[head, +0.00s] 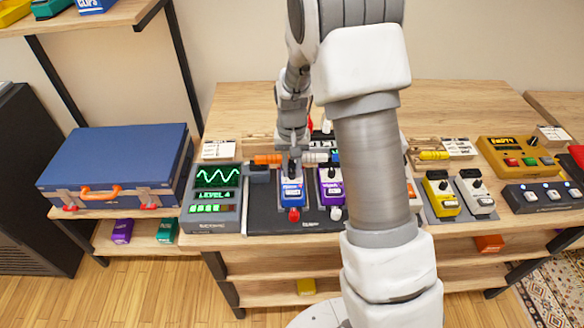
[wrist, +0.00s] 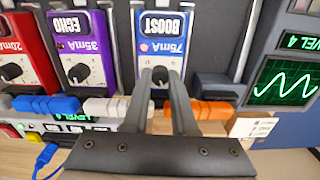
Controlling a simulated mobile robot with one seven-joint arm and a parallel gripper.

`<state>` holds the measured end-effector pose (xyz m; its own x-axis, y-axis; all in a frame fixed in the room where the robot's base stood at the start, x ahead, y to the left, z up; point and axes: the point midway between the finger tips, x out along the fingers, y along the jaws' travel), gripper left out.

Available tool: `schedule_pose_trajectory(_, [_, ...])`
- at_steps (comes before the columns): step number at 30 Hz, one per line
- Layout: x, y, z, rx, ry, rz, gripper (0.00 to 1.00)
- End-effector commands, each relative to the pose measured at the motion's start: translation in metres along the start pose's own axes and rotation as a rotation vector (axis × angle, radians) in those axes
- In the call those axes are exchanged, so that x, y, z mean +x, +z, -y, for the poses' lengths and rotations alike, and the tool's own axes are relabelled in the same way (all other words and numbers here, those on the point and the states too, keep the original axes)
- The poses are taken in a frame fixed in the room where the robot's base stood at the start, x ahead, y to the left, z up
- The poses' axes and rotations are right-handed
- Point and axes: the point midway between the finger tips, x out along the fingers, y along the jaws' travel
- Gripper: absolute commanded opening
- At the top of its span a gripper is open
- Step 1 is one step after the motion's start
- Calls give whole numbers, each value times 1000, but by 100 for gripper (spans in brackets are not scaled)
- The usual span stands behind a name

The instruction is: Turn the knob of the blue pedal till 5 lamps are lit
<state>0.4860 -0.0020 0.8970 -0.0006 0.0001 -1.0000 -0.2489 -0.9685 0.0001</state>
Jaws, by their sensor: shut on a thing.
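The blue pedal (head: 292,192) sits on the dark board on the table, with a red footswitch at its front. In the wrist view the blue pedal (wrist: 164,30) is marked BOOST and 75mA. My gripper (head: 291,172) reaches down onto its upper part. In the wrist view my gripper (wrist: 160,76) is shut on the pedal's knob, which is mostly hidden between the fingertips. The meter (head: 214,198) left of the board shows a green wave, the text LEVEL 4 and a row of lamps, several lit green. In the wrist view the meter (wrist: 283,80) also reads LEVEL 4.
A purple ECHO pedal (wrist: 82,45) stands close beside the blue one, with a red pedal (wrist: 22,50) beyond. Orange (wrist: 207,110) and white plugs lie near my fingers. A blue case (head: 115,165) is at left; yellow (head: 440,194) and white pedals stand at right.

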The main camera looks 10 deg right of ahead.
Motion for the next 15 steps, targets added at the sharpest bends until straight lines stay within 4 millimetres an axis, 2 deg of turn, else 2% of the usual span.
schedule_pose_trajectory(12, [-1, -1, 0, 6, 0, -2, 0])
schedule_pose_trajectory(13, [-1, -1, 0, 6, 0, -2, 29])
schedule_pose_trajectory(15, [-1, -1, 0, 6, 0, -2, 38])
